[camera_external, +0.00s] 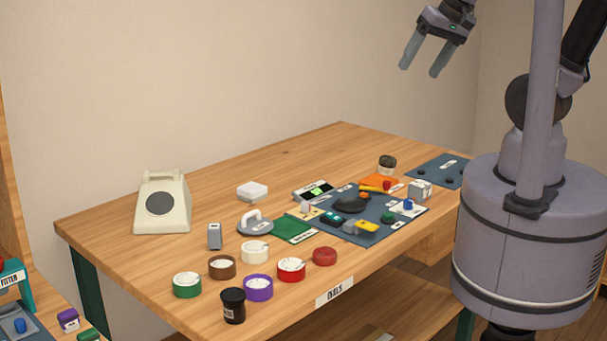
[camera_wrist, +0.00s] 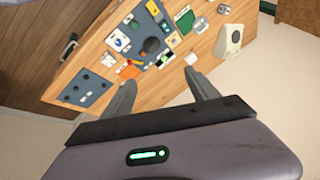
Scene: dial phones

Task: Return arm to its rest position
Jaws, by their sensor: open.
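My gripper (camera_external: 421,61) is raised high above the back right part of the table in the external view, its two grey fingers apart and pointing down. Nothing is between the fingers. In the wrist view my gripper (camera_wrist: 160,92) also shows open and empty, with the wooden table (camera_wrist: 78,66) well beyond it. My arm comes in from the upper right and touches nothing on the table.
On the table (camera_external: 300,148) stand a cream dial phone (camera_external: 162,205), a dark mat (camera_external: 372,236) with small parts, several round coloured dials such as a purple one (camera_external: 258,288), and a black jar (camera_external: 233,306). The air around my gripper is clear.

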